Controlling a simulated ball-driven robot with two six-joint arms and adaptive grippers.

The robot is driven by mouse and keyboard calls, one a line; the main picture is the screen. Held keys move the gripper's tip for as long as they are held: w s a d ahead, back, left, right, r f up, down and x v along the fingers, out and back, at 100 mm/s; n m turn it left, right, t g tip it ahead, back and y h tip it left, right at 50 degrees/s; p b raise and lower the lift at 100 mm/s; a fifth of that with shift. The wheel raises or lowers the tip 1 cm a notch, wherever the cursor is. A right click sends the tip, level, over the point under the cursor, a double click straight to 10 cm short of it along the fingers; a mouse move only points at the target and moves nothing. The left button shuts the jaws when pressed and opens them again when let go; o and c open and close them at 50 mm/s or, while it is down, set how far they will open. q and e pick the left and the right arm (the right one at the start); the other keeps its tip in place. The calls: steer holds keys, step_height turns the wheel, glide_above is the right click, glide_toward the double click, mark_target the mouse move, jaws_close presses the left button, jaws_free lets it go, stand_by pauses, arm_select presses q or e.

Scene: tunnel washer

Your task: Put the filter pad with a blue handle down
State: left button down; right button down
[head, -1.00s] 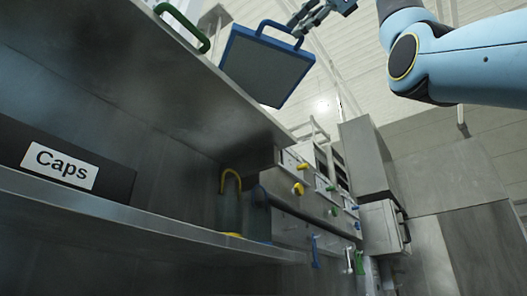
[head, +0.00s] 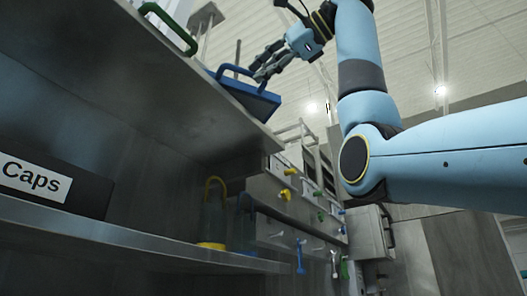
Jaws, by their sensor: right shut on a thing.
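The filter pad with a blue handle (head: 248,97) is at the upper middle of the head view, by the right end of the upper steel shelf (head: 130,75). It lies nearly flat, seen from below, with its blue edge toward me. Whether it rests on the shelf or hangs just above it, I cannot tell. My right gripper (head: 262,68) is shut on its blue handle, from above and the right. My left gripper is not in view.
A green handle (head: 168,28) stands on the upper shelf to the left. The lower shelf (head: 130,244) holds a dark box labelled Caps (head: 35,180), a yellow-handled item (head: 213,215) and a blue-handled item (head: 246,225). A panel with coloured knobs (head: 292,190) is beyond.

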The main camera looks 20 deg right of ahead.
steer(key=shift+s, duration=0.1)
steer(key=shift+f+b, duration=0.25)
steer(key=shift+b, duration=0.15)
steer(key=c, duration=1.5)
jaws_free()
steer(key=shift+o, duration=0.9)
steer(key=shift+r, duration=0.1)
